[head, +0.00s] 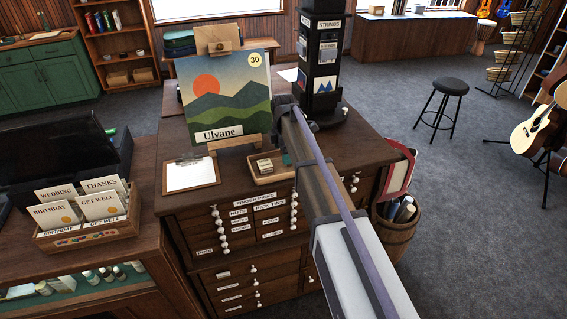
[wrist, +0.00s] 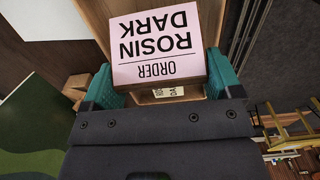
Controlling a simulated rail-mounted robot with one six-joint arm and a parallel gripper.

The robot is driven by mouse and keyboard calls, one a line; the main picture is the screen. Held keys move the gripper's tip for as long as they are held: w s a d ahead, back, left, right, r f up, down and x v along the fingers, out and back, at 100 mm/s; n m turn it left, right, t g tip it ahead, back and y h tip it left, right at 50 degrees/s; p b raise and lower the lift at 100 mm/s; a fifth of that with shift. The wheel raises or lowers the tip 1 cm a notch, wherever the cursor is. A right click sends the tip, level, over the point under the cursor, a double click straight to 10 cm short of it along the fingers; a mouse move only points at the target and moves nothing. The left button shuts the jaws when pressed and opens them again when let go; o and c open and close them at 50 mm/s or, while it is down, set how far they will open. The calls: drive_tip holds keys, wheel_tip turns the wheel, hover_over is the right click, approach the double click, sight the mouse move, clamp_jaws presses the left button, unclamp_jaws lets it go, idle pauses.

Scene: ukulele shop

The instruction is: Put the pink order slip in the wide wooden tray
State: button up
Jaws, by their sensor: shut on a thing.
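The pink order slip (wrist: 158,45), lettered ORDER ROSIN DARK, shows in the wrist view between the teal fingers of my gripper (wrist: 165,82). The gripper is shut on it. In the head view the slip is hidden and only a bit of teal finger (head: 287,159) shows beside my arm. A wooden tray (head: 271,181) with small pale boxes in it stands on the drawer cabinet top, just left of that finger. In the wrist view a wooden surface with a small pale label (wrist: 168,92) lies behind the slip; I cannot tell whether it is the tray.
A clipboard (head: 191,175) lies left of the tray. The Ulvane picture (head: 228,97) stands on a wooden stand behind it. A black strings rack (head: 320,60) is at the back right of the cabinet (head: 245,275). A card box (head: 88,232) is at the left.

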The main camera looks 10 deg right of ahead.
wheel_tip(320, 180, down, 3)
drive_tip(key=shift+r+b, duration=0.1)
drive_tip(key=shift+b, duration=0.55)
drive_tip(key=shift+r, duration=0.2)
drive_tip(key=shift+f, duration=0.15)
drive_tip(key=o, duration=0.7)
drive_tip(key=shift+o, duration=0.2)
wheel_tip(320, 180, up, 13)
drive_tip(key=p, duration=1.2)
drive_tip(key=shift+f+p, duration=0.2)
drive_tip(key=shift+p, duration=0.15)
drive_tip(key=s+m, duration=1.9)
drive_tip(key=s, duration=1.1)
drive_tip(key=shift+s+d+f+m, duration=0.15)
drive_tip(key=shift+s+d+m, duration=0.1)
drive_tip(key=shift+d+m, duration=0.1)
